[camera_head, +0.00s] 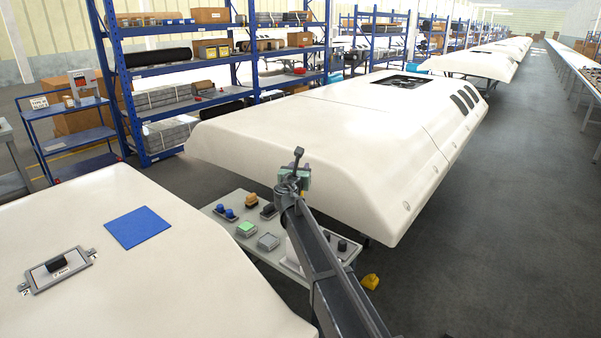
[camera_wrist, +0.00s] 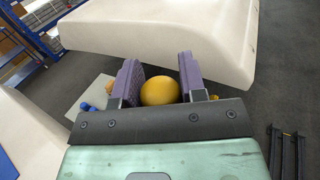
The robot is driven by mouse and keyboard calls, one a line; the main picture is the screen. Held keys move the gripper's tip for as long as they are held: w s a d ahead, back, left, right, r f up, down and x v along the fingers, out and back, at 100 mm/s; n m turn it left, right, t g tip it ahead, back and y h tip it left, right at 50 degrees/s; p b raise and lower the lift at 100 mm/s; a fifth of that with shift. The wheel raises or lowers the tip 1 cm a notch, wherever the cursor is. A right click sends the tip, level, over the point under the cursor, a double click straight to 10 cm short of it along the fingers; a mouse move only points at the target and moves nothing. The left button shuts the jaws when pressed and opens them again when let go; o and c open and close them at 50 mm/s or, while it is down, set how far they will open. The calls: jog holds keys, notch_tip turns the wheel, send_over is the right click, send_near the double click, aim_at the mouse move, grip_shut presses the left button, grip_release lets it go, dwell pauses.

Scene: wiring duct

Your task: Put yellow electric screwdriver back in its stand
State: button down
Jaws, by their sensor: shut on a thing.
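My gripper (camera_head: 297,165) is raised above the small grey table, in front of the large white shell. In the wrist view its two purple fingers (camera_wrist: 159,85) are shut on a rounded yellow thing (camera_wrist: 160,91), which I take to be the yellow electric screwdriver seen end-on. Its length is hidden, and no yellow shows at the gripper in the head view. I cannot tell which holder is the screwdriver's stand. On the table (camera_head: 222,207), small dark holders (camera_head: 268,211) stand near an orange-yellow item (camera_head: 251,201); my arm hides part of the tabletop.
Blue items (camera_head: 225,212), a green-topped box (camera_head: 246,229) and a grey box (camera_head: 268,241) sit on the table. The white shell (camera_head: 330,140) rises close behind. A nearer white shell (camera_head: 170,260) is at left. A yellow object (camera_head: 370,282) is low at right.

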jog(key=shift+s+r, duration=0.1)
notch_tip(320, 180, down, 5)
jog(key=b, duration=0.5)
jog(key=shift+r, duration=0.2)
dwell(0.8)
